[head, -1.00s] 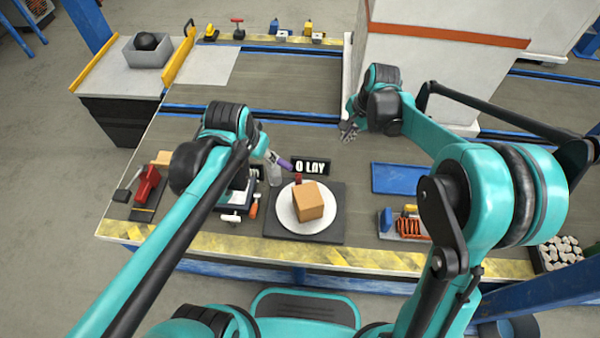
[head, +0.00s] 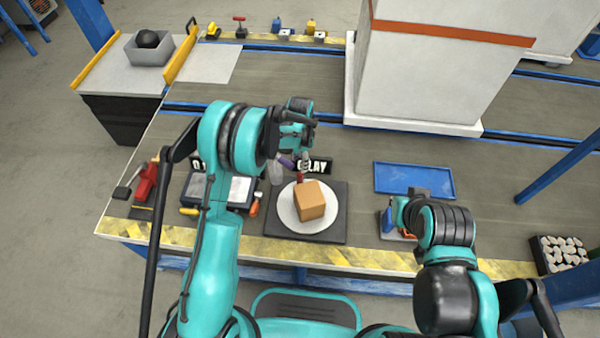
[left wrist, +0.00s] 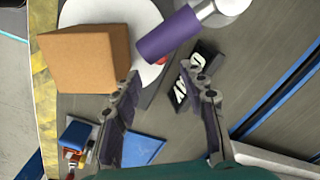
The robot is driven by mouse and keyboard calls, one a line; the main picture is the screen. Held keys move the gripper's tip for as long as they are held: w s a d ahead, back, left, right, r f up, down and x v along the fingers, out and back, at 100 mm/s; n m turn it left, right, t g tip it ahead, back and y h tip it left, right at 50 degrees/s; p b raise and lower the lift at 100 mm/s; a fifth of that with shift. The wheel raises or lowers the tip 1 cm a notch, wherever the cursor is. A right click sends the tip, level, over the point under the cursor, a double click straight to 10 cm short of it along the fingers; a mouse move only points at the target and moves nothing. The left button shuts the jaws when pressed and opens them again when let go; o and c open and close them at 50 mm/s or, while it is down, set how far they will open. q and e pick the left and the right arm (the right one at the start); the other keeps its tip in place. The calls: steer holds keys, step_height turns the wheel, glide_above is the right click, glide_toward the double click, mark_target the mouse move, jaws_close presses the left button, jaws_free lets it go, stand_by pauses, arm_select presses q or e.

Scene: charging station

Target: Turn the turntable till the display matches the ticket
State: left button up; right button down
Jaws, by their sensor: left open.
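The turntable is a white disc (head: 283,218) on a dark square base (head: 335,228); a brown box (head: 310,201) sits on it. A black display with white letters (head: 317,166) stands behind it, its left end hidden by my left gripper; the visible letters look like "ELAY". A white sheet (head: 241,189), possibly the ticket, lies left of the turntable, partly behind my left arm. My left gripper (head: 303,163) is above the turntable's back edge. In the left wrist view its open fingers (left wrist: 160,70) have the box and a purple cylinder (left wrist: 168,36) beyond them.
My right gripper (head: 400,212) is over small parts at the bench's front right, its fingers unclear. A blue tray (head: 413,179) lies behind it. A red tool (head: 146,182) is at far left. A large white block (head: 425,70) stands behind.

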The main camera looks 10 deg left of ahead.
mark_target(300, 173)
arm_select(q)
step_height(300, 173, down, 8)
steer(key=b, duration=0.3)
steer(key=shift+r, duration=0.1)
jaws_close()
